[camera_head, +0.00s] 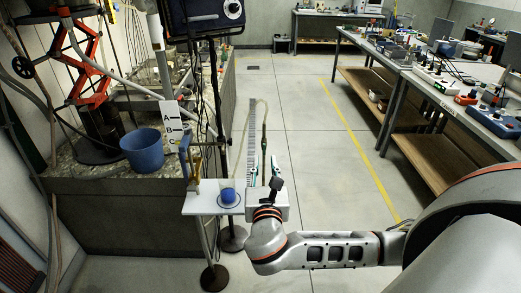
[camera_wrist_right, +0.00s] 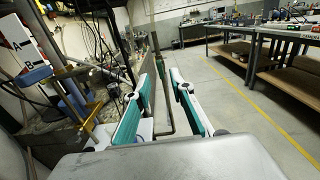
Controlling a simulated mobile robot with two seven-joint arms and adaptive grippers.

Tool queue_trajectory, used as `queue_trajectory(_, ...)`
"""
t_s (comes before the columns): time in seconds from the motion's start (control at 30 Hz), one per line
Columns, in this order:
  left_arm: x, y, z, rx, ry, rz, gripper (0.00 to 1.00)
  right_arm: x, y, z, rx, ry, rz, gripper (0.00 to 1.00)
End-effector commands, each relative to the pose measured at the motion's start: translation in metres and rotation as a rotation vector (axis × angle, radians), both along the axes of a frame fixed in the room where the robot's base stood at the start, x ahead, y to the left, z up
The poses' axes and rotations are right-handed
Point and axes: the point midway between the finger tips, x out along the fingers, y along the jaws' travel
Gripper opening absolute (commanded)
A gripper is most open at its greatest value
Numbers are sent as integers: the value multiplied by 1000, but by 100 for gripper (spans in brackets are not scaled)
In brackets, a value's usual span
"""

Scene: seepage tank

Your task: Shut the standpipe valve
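The standpipe (camera_head: 264,140) is a thin upright tube with a darker green section, standing by a grey graduated strip (camera_head: 252,125) in the head view. In the right wrist view the standpipe (camera_wrist_right: 160,85) runs down between and beyond the fingers and bends near the bottom. I cannot clearly make out its valve handle. My right gripper (camera_head: 263,168) has teal-padded fingers pointing away toward the standpipe. In the wrist view the right gripper (camera_wrist_right: 160,90) is open, with nothing visibly gripped; whether it touches the pipe cannot be told. My left gripper is not in view.
A small white stand (camera_head: 200,205) holds a blue cup (camera_head: 228,196) left of my gripper. A blue bucket (camera_head: 142,150) and an A-B-C sign (camera_head: 172,125) are on the tank side. Workbenches (camera_head: 440,95) line the right. The floor between is clear.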

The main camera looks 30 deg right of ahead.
Motion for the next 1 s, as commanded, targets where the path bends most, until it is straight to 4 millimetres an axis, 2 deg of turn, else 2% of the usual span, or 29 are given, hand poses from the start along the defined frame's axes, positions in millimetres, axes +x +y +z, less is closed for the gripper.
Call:
queue_trajectory(0.2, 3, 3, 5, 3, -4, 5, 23, 30, -19, 2, -1, -2, -2, 23)
queue_trajectory(0.4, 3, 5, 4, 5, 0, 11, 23, 48, -30, 0, 3, -1, -1, 23)
queue_trajectory(0.77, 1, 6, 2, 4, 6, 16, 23, 53, -33, 0, 6, 0, 0, 23)
queue_trajectory(0.87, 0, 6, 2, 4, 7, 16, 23, 53, -33, 0, 6, 0, 0, 0)
queue_trajectory(1.0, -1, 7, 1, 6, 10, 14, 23, 53, -33, 0, 6, 0, 0, 0)
